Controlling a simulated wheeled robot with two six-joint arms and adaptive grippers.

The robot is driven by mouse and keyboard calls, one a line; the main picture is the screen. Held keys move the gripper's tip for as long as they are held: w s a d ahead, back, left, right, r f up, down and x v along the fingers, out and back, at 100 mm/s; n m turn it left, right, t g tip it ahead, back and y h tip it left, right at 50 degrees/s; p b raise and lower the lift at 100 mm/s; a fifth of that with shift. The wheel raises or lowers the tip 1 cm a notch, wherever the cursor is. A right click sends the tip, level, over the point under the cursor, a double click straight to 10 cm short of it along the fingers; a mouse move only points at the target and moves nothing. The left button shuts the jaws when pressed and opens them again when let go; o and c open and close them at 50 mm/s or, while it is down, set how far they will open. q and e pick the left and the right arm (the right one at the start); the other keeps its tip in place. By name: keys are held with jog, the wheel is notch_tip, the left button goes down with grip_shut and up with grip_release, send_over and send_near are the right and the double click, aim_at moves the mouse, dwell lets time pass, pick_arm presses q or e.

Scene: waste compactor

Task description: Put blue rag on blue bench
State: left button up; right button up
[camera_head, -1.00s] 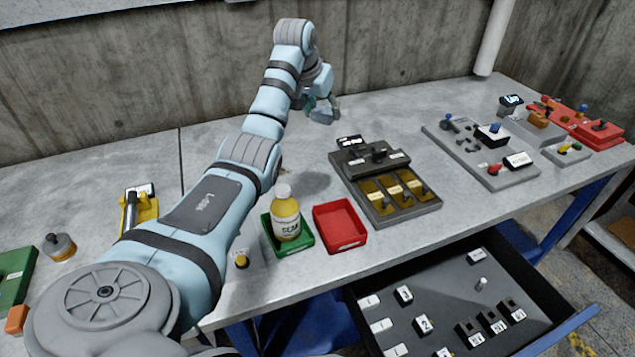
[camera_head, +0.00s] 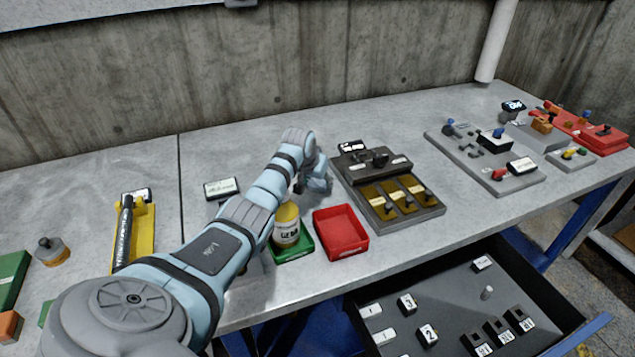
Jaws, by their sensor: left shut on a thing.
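The bench has a grey top (camera_head: 235,145) and blue legs and frame below (camera_head: 325,322). My left arm reaches across it from the lower left. My left gripper (camera_head: 320,180) is over the middle of the top, left of the black-and-yellow panel and behind the red tray. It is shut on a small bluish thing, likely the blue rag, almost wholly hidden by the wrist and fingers. I cannot tell whether it touches the top. No other rag shows. My right gripper is not in view.
A bottle (camera_head: 286,225) stands in a green tray (camera_head: 300,248) close to my forearm, beside a red tray (camera_head: 341,232). The black-and-yellow panel (camera_head: 385,185) lies right of the gripper. An open drawer (camera_head: 455,315) juts out in front. The back left top is clear.

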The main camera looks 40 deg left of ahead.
pick_arm(q)
jog(key=o, duration=1.2)
jog(key=shift+c, duration=0.2)
jog(key=shift+r, duration=0.3)
jog(key=p+v, duration=0.3)
jog(key=v, duration=0.8)
jog(key=shift+s+r, duration=0.25)
jog(key=shift+s, duration=0.05)
jog(key=shift+d+p, duration=0.1)
jog(key=shift+p, duration=0.2)
